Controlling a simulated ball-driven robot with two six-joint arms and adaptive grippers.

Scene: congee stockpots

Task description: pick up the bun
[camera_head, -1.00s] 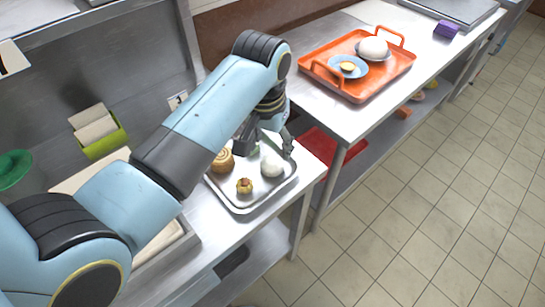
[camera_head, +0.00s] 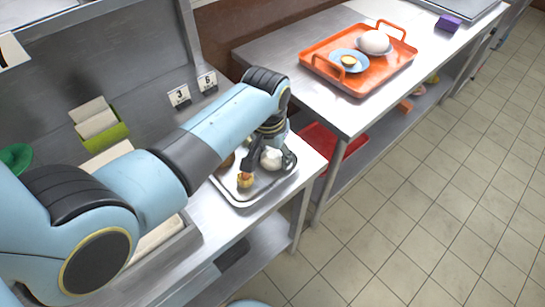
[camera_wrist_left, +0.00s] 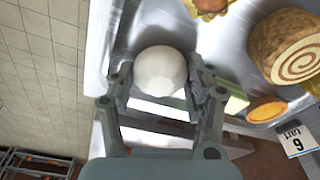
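The white round bun (camera_head: 271,159) sits on the metal tray (camera_head: 243,203) on the near counter. It also shows in the left wrist view (camera_wrist_left: 160,70). My left gripper (camera_head: 268,167) reaches down over the tray with its fingers on either side of the bun. In the left wrist view my left gripper (camera_wrist_left: 160,62) is open, with the bun between its fingers and a narrow gap showing at each side. The gripper partly hides the bun in the head view. My right gripper is not in view.
A small yellow pastry (camera_head: 245,181) lies on the tray close to one finger. A spiral roll (camera_wrist_left: 288,50) and an orange slice (camera_wrist_left: 267,109) lie there too. An orange tray (camera_head: 358,92) with a plate and a bowl holding a white ball stands on the far counter.

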